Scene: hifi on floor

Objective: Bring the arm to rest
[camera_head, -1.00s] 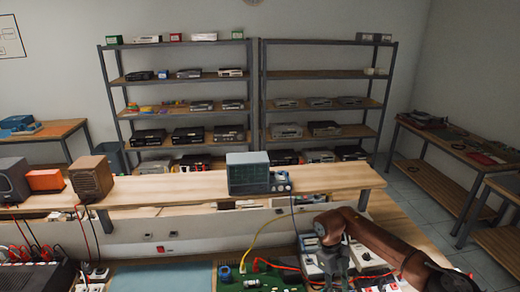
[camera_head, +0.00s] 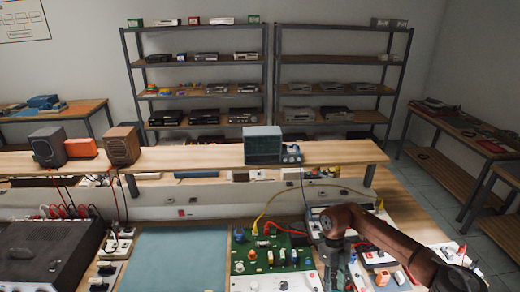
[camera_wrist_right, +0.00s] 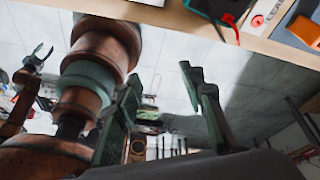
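My right arm comes in from the right in the head view, brown and jointed, over the right part of the workbench. Its dark gripper (camera_head: 335,268) points down beside the green circuit board (camera_head: 272,255); its fingertips are hard to make out there. In the right wrist view, the two green-grey fingers of my right gripper (camera_wrist_right: 163,80) stand wide apart with nothing between them. My left arm does not show in the head view. At the left of the wrist view, a small dark gripper (camera_wrist_right: 40,58), seemingly my left one, has its claws apart and empty.
A dark hi-fi unit (camera_head: 50,252) and power strips lie left on the bench. A blue mat (camera_head: 178,258) is bare. A raised shelf (camera_head: 200,158) carries speakers and an oscilloscope (camera_head: 262,145). The bench edge (camera_wrist_right: 220,30) and tiled floor show in the wrist view.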

